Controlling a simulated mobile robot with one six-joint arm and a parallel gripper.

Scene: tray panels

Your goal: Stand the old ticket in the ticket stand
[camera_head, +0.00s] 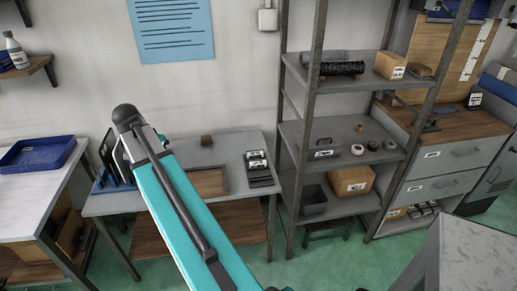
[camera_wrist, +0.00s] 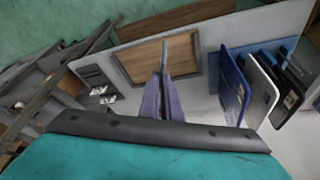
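My gripper (camera_wrist: 163,76) is over the grey table in the wrist view, its two fingers close together. A thin blue-grey piece (camera_wrist: 164,54) stands out from between the fingertips, seen edge-on; I cannot tell if it is the old ticket. In the head view my arm hides the gripper. Dark blocks with white labels (camera_head: 258,168) stand at the table's right end; they also show at left in the wrist view (camera_wrist: 101,88). I cannot tell if one is the ticket stand. Blue panels (camera_wrist: 234,88) and a white panel (camera_wrist: 262,92) stand upright in a row at right in the wrist view.
A shallow wooden tray (camera_head: 208,181) and a small brown block (camera_head: 206,141) are on the table (camera_head: 180,153). A metal shelf (camera_head: 345,129) with boxes and rolls stands close on the right. A blue tray (camera_head: 38,154) lies on the left table.

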